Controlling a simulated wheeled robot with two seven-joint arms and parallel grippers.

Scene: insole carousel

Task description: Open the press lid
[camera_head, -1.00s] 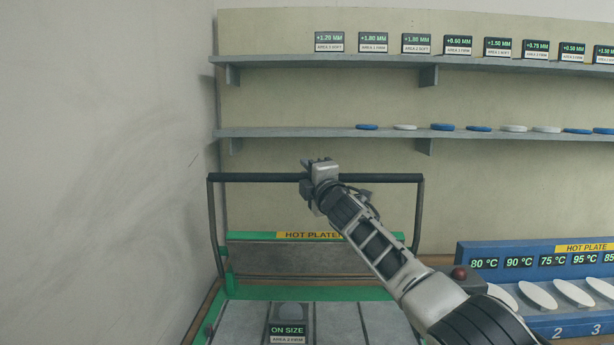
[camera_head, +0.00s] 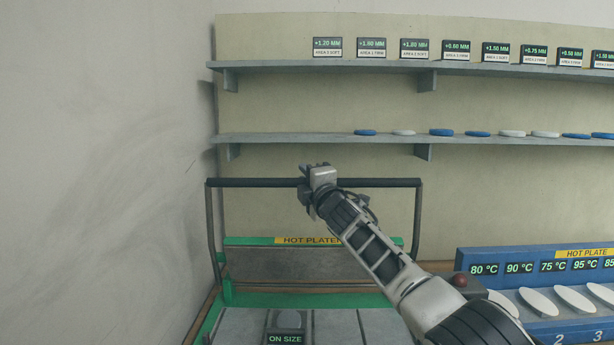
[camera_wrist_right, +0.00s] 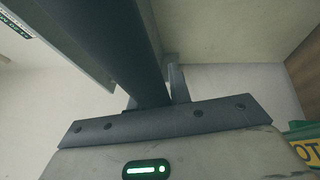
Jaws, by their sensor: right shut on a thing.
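The press lid stands raised at the left, with its green edge and yellow HOT PLATEN label (camera_head: 307,240) facing me and its grey plate (camera_head: 300,265) below. Its dark handle bar (camera_head: 250,183) runs across the top between two side arms. My right gripper (camera_head: 318,174) is shut on the bar near its middle. In the right wrist view the dark bar (camera_wrist_right: 120,45) runs between the fingers (camera_wrist_right: 155,90). The press bed (camera_head: 240,325) shows below, with an ON SIZE display (camera_head: 286,338) at the bottom edge. My left gripper is not in view.
A blue hot plate rack (camera_head: 545,300) with white insoles stands at the right, a red button (camera_head: 460,281) beside it. Two wall shelves are behind: the lower shelf (camera_head: 300,138) holds blue and white discs, the upper shelf (camera_head: 270,64) displays. A bare wall is at left.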

